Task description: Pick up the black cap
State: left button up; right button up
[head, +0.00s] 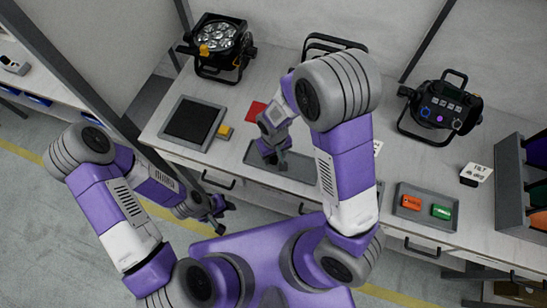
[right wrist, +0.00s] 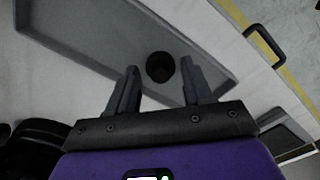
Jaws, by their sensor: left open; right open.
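The black cap (right wrist: 160,67) is a small round dark piece in the shallow grey tray (right wrist: 80,30), near its edge in the right wrist view. My right gripper (right wrist: 160,82) is open, with one finger on each side of the cap in that picture; I cannot tell whether either touches it. In the head view my right gripper (head: 276,161) points down over the grey tray (head: 308,172) at the table's front, and I cannot make out the cap there. My left gripper (head: 216,212) is open and empty, in front of the table's front edge.
Par cans stand at the back left (head: 216,48) and right (head: 441,106); my right arm partly hides another black frame (head: 335,41). A tray (head: 426,220) holds orange and green pieces.

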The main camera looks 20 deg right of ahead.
aim_at(274, 157)
jog(key=shift+f, duration=0.35)
jog(key=shift+c, duration=0.4)
jog(key=c, duration=0.8)
notch_tip(274, 157, up, 10)
jog(key=p, duration=0.2)
jog(key=shift+p, duration=0.3)
